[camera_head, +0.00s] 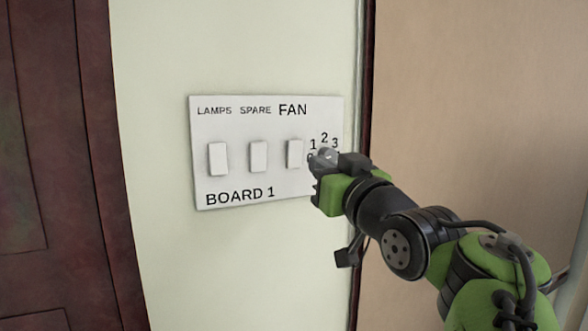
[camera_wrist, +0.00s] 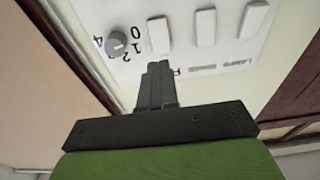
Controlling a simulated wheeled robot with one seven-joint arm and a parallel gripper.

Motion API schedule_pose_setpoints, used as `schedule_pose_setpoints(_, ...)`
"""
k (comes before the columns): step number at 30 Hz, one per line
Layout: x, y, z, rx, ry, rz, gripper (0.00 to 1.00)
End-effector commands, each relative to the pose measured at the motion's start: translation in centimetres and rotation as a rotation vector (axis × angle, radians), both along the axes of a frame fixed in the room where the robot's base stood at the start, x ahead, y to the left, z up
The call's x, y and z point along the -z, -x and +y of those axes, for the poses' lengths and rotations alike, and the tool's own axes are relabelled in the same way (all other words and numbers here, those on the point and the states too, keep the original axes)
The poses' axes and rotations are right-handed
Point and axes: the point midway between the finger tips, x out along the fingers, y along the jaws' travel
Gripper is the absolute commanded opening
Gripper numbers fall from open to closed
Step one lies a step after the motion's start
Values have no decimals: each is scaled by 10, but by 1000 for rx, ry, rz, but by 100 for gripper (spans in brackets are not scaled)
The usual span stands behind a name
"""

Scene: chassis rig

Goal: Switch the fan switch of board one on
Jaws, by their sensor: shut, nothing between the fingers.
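Board 1 (camera_head: 235,178) is a white plate on the pale wall, with rocker switches labelled LAMPS, SPARE and FAN. The fan switch (camera_head: 294,154) is the right-hand rocker, beside a knob (camera_head: 328,155) with numbers around it. My gripper (camera_head: 318,162) is at the right end of the board, in front of the knob area and just right of the fan switch. In the wrist view the board is turned over; the fan switch (camera_wrist: 158,34) is the rocker nearest the knob (camera_wrist: 116,43). The closed fingers (camera_wrist: 156,72) are empty and appear apart from the switch. Whether the rocker is on is unclear.
The spare switch (camera_head: 258,156) and the lamps switch (camera_head: 218,159) are left of the fan switch. A dark wooden door (camera_head: 50,170) is at the left. A dark vertical trim (camera_head: 366,80) and a beige panel (camera_head: 470,100) are at the right.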

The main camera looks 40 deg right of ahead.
Motion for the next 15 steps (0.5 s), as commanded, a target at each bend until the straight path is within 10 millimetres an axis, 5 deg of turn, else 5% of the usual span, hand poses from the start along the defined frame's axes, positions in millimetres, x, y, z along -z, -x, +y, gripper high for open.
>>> schedule_pose_setpoints(7, -11, -49, -15, 0, 0, 1, 0)
schedule_pose_setpoints(15, -12, -67, -19, 0, 0, -1, 0)
